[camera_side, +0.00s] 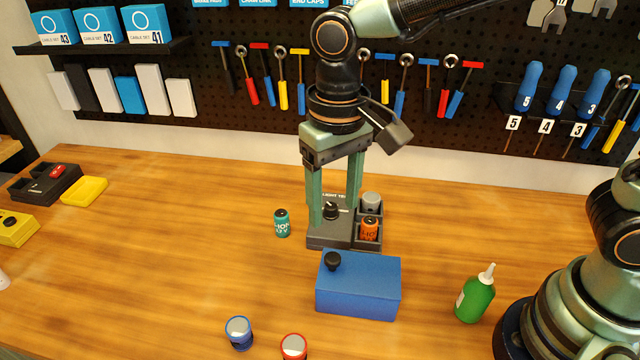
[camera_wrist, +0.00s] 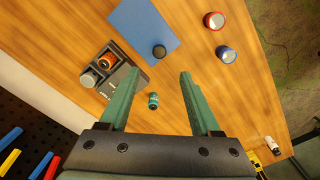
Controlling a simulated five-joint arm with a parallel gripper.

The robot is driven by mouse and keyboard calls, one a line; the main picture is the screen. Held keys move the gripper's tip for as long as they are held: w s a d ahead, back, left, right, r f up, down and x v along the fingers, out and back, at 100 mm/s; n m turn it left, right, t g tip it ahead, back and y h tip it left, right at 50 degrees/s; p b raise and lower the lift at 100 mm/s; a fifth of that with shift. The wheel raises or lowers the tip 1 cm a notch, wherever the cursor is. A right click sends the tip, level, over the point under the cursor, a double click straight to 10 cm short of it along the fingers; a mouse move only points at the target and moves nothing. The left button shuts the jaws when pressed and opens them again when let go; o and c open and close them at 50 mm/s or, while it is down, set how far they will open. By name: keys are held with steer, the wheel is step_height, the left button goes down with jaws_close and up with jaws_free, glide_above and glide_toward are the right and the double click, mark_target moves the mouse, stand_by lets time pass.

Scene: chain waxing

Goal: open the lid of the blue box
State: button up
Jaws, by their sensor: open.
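The blue box (camera_side: 358,287) sits on the wooden table with its lid shut. A round black knob (camera_side: 333,261) stands on the lid near its left back corner. In the wrist view the blue box (camera_wrist: 143,28) is at the top, ahead of the fingers, with the knob (camera_wrist: 159,51) near its lower edge. My gripper (camera_side: 335,208) points down behind the box, over the grey holder, apart from the box. In the wrist view my gripper (camera_wrist: 152,88) has its two green fingers spread wide, with nothing held between them.
A grey holder (camera_side: 325,240) with a grey and an orange can stands behind the box. A teal can (camera_side: 282,223) is left of it. A green bottle (camera_side: 475,297) stands to the right. A blue can (camera_side: 239,333) and a red can (camera_side: 294,346) are in front. Left table is mostly clear.

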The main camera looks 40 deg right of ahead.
mark_target(332, 257)
step_height(332, 257, down, 11)
steer(key=shift+r, duration=0.15)
stand_by(0.4)
jaws_close()
stand_by(1.2)
